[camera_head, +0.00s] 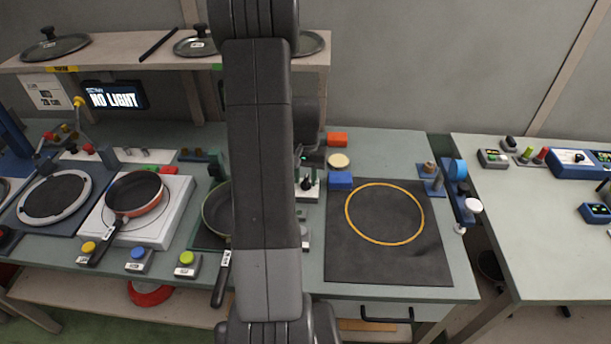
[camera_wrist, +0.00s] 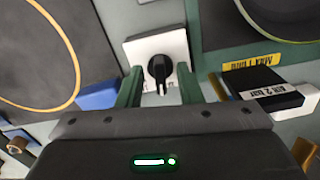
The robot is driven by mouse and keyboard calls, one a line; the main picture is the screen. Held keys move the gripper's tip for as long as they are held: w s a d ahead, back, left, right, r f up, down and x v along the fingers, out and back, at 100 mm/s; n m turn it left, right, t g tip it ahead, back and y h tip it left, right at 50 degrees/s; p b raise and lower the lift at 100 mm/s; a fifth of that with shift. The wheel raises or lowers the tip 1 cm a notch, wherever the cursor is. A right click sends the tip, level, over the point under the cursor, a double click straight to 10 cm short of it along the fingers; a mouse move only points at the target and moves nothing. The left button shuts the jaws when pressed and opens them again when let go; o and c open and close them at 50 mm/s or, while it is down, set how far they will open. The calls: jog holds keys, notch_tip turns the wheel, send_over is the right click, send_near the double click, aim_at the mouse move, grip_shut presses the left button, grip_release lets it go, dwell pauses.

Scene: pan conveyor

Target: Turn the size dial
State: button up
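A black dial knob (camera_wrist: 160,68) with a pointed grip sits on a white square plate (camera_wrist: 136,50) in the wrist view. In the head view the dial (camera_head: 307,184) shows just right of my arm, partly covered. I cannot read a label naming it. My gripper (camera_wrist: 160,74) is open, with one green finger on each side of the knob. Gaps show between the fingers and the knob, and nothing is held. In the head view my arm hides most of my gripper.
A blue block (camera_head: 340,180) lies right of the dial, beside a dark mat (camera_head: 345,262) with a yellow ring (camera_head: 348,222). A black labelled box (camera_wrist: 252,80) is close to the right finger. A pan (camera_head: 215,208) stands left of my arm. A screen (camera_head: 115,96) reads "NO LIGHT".

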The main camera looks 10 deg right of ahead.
grip_shut()
jog(key=shift+f+n+b, duration=0.1)
jog(key=shift+n+b, duration=0.35)
jog(key=shift+n, duration=0.45)
grip_release()
